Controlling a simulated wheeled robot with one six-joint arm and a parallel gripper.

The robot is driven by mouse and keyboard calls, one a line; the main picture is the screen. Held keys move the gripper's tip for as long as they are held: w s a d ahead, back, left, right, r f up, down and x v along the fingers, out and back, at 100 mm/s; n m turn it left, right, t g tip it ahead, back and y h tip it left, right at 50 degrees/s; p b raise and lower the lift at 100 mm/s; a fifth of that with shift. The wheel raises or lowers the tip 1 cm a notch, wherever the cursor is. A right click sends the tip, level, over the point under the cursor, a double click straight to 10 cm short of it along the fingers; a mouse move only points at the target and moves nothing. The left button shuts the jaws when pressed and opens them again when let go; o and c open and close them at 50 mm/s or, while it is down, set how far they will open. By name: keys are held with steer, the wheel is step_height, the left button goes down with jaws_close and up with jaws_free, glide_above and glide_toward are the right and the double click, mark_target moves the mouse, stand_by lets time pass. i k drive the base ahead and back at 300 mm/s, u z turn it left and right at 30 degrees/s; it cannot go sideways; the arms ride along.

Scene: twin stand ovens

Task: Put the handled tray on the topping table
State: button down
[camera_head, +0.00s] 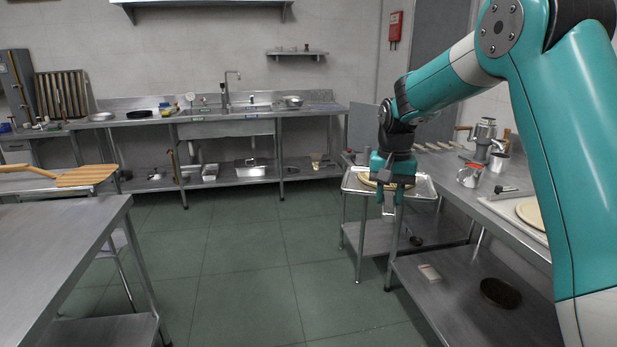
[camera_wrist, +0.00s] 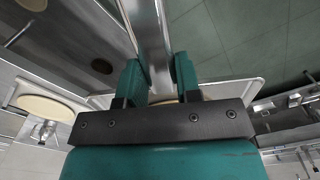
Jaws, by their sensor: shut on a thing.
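The handled tray (camera_head: 425,188) is a shallow metal tray with a pale round disc (camera_head: 372,180) on it, at the near left end of the right-hand workbench. My gripper (camera_head: 390,208) points down at the tray's near edge and is shut on the tray, seemingly by its handle. In the wrist view, the fingers (camera_wrist: 157,72) stand on either side of a grey metal strip, with the tray's pale rim (camera_wrist: 228,89) behind them. My gripper hides part of the tray. I cannot tell whether the tray is raised or resting. Which surface is the topping table is unclear.
The right-hand workbench (camera_head: 450,172) holds a metal pot, a cup and another tray with a disc (camera_head: 532,214). Its lower shelf holds a dark round pan (camera_head: 500,293). A bare steel table (camera_head: 60,235) and wooden peel (camera_head: 85,176) are at left. The green floor between is clear.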

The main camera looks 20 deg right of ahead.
mark_target(527, 187)
steer(key=z, duration=0.3)
steer(key=i, duration=1.4)
steer(key=z, duration=1.2)
steer(key=i, duration=1.35)
steer(key=z, duration=0.65)
